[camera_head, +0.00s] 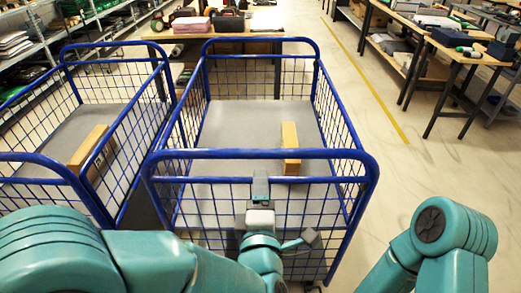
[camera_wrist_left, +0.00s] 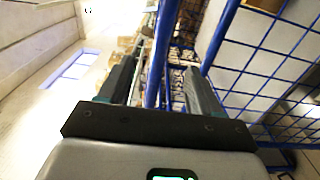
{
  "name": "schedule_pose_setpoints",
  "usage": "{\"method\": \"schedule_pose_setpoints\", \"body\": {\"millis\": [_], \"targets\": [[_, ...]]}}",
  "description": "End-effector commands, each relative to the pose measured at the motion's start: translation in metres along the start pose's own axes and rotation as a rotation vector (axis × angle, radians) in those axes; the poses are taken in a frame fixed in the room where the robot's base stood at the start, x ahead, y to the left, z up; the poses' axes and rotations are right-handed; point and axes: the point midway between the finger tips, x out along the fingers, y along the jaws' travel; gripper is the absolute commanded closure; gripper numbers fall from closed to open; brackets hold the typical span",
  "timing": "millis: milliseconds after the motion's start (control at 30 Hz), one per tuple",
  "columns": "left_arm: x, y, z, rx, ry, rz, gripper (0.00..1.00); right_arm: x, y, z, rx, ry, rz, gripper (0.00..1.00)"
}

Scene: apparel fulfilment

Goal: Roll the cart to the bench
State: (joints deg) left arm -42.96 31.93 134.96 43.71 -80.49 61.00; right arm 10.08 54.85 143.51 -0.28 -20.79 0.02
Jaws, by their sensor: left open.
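A blue wire cart (camera_head: 262,154) stands right in front of me, its near top rail running across the view. A brown box (camera_head: 290,147) lies on its grey shelf. My left gripper (camera_head: 260,180) is at the middle of the cart's near side, just below the top rail. In the left wrist view its fingers (camera_wrist_left: 160,72) are spread, with a blue cart tube (camera_wrist_left: 166,45) showing between them; I cannot tell if they touch it. A bench (camera_head: 215,37) stands beyond the cart. My right arm shows at lower right, but its gripper does not.
A second blue cart (camera_head: 62,165) with a brown box (camera_head: 90,144) stands close along the left. Loaded shelving (camera_head: 45,45) lines the left wall. More work tables (camera_head: 466,57) stand at right. The floor right of the cart, with a yellow line (camera_head: 375,90), is clear.

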Motion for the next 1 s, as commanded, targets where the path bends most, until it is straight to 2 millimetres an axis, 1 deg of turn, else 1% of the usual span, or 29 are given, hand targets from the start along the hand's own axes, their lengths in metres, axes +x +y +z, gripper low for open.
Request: {"method": "schedule_pose_setpoints", "body": {"millis": [33,367,433,500,700,833,1000], "targets": [[0.007,0.002,0.0,0.001,0.002,-0.003,0.36,-0.006,-0.002,0.0,0.0,0.0,0.0,0.57],[0.051,0.002,-0.001,0.001,0.002,-0.003,0.36,-0.024,-0.009,0.001,0.0,0.0,0.0,0.57],[0.06,-0.004,-0.001,-0.001,0.003,0.001,0.36,-0.015,-0.005,0.0,0.0,0.001,0.0,0.57],[0.07,-0.004,-0.001,-0.002,0.002,0.002,0.36,-0.01,-0.004,0.0,0.0,0.0,0.0,0.57],[0.093,-0.003,-0.001,0.0,0.001,0.0,0.36,-0.001,0.0,0.0,0.0,0.0,0.0,0.57],[0.104,-0.002,0.0,0.0,0.001,0.0,0.36,0.002,0.001,0.0,0.0,0.0,0.0,0.57],[0.11,-0.001,0.0,0.002,0.0,-0.001,0.36,0.003,0.001,0.0,0.0,0.0,0.0,0.57]]}}
